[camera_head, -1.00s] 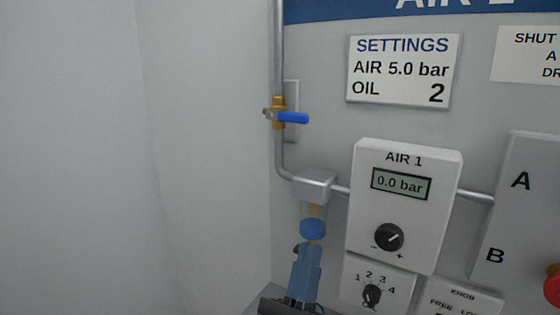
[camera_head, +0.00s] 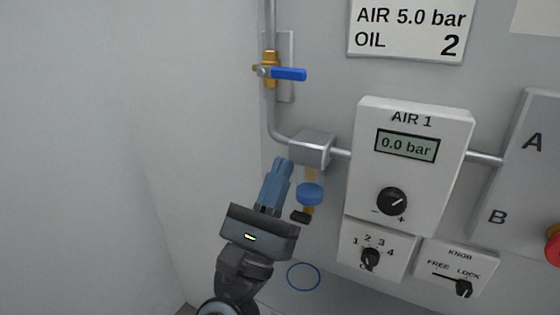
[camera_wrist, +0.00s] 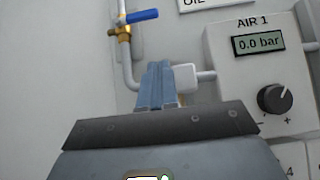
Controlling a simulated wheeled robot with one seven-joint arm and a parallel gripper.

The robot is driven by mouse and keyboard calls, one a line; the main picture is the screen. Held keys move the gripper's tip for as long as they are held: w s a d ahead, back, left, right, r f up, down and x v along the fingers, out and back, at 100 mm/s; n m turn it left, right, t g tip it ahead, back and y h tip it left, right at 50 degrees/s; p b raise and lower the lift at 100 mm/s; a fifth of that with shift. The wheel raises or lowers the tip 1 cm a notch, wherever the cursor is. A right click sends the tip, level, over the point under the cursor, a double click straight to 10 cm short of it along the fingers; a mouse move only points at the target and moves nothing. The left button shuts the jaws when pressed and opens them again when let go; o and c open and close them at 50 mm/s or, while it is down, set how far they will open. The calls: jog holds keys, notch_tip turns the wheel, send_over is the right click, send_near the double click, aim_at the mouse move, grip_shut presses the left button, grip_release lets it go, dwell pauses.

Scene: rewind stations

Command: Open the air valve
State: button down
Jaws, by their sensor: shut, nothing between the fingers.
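The air valve is a brass body (camera_head: 270,69) on a vertical grey pipe, with a blue lever handle (camera_head: 289,74) pointing right, across the pipe. In the wrist view the blue handle (camera_wrist: 142,16) shows at the top, above my fingertips. My gripper (camera_head: 283,162) is shut and empty, its blue fingers pointing up. In the head view it appears below the valve, beside the grey block on the pipe. The AIR 1 display (camera_head: 406,146) reads 0.0 bar; it also shows in the wrist view (camera_wrist: 259,43).
A grey filter block (camera_head: 311,149) with a blue-banded bowl (camera_head: 311,193) hangs close to my fingers. Right of it are the AIR 1 regulator knob (camera_head: 392,201), a numbered dial (camera_head: 370,258) and a FREE/LOCK switch (camera_head: 463,288). The left wall (camera_head: 110,150) is bare.

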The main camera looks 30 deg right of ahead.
aim_at(305, 81)
jog(key=w+d+r+p, duration=0.3)
jog(key=d+r, duration=0.1)
jog(key=r, duration=0.5)
jog(key=shift+d+r+p, duration=0.2)
jog(key=shift+p, duration=0.15)
jog(key=shift+r+n+t+y, duration=0.15)
jog(key=shift+n+t+y, duration=0.15)
jog(key=shift+n+t, duration=0.1)
jog(key=shift+r+n+t+y+p, duration=0.1)
jog(key=shift+n+t+y+p, duration=0.25)
jog(key=shift+n, duration=0.25)
